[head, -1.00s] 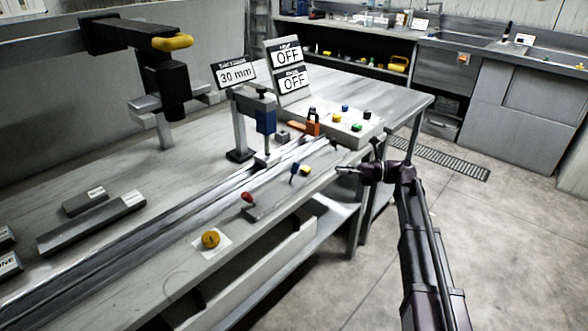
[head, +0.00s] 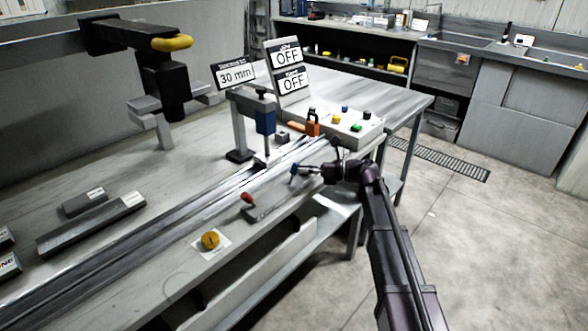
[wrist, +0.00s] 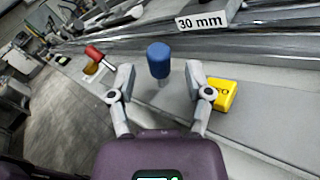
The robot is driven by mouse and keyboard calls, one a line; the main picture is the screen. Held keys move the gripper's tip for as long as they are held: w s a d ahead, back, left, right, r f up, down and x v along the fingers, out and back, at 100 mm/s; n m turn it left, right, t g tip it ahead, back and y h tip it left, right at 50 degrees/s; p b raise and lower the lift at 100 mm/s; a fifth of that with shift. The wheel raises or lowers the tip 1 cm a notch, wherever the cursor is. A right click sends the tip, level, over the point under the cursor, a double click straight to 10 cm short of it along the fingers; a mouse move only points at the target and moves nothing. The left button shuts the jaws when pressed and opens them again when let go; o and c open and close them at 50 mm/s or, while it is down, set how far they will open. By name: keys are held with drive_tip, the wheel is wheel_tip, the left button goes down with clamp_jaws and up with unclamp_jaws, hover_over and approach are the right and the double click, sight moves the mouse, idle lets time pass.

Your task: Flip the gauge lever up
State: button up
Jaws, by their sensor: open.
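A lever with a blue knob (head: 294,168) stands on the front edge of the bench; its knob (wrist: 159,60) points up in the wrist view. A second lever with a red knob (head: 247,197) is to its left in the head view; it also shows at upper left in the wrist view (wrist: 95,53). No readable label tells which is the gauge lever. My gripper (head: 313,169) is open, with its fingers (wrist: 161,80) on either side of the blue knob and visible gaps to it. The lever's base is mostly hidden.
A yellow block (wrist: 219,95) sits close to my right finger in the wrist view. A round yellow button (head: 210,240) is at the front left. A control box (head: 350,128) with coloured buttons and a 30 mm sign (head: 236,73) stand farther back. Open floor lies right.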

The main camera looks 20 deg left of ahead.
drive_tip(key=shift+x, duration=1.35)
drive_tip(key=shift+c, duration=0.3)
